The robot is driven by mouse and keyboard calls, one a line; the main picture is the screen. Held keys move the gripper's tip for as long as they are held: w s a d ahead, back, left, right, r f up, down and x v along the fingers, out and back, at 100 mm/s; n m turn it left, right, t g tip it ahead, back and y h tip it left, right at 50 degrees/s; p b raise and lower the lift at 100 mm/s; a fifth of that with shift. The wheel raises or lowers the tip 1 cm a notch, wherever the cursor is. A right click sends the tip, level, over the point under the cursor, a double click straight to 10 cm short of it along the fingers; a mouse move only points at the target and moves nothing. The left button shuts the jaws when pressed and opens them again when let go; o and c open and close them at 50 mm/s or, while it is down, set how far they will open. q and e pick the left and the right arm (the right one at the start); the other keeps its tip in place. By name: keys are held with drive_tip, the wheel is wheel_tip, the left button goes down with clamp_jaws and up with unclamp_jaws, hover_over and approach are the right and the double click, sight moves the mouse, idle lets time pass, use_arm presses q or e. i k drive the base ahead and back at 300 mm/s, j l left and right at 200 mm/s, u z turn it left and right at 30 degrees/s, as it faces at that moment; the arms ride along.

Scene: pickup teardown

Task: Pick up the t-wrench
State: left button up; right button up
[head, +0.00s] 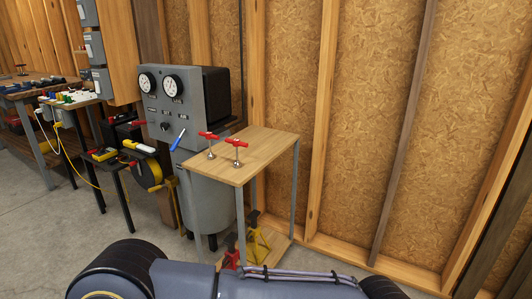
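Two tools with red T-shaped handles stand upright on a small wooden-topped table (262,145) in the head view. The left T-wrench (209,136) is near the table's left edge. The right T-wrench (236,144) is a little closer to me and nearer the middle of the top. Each has a thin metal shaft ending at the tabletop. The two stand apart from each other. Neither of my grippers is in view; only part of my own body or arm shows along the bottom edge.
A grey tank with a gauge panel (165,110) stands directly behind and left of the table. A dark stand (120,165) with yellow and red tools is further left, before workbenches. Jack stands (257,243) sit under the table. Concrete floor is open at lower left.

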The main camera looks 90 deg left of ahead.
sight(236, 142)
drive_tip(key=u, duration=3.2)
drive_tip(key=i+u, duration=0.15)
drive_tip(key=u, duration=0.35)
drive_tip(key=i+l+u, duration=0.15)
drive_tip(key=u, duration=0.35)
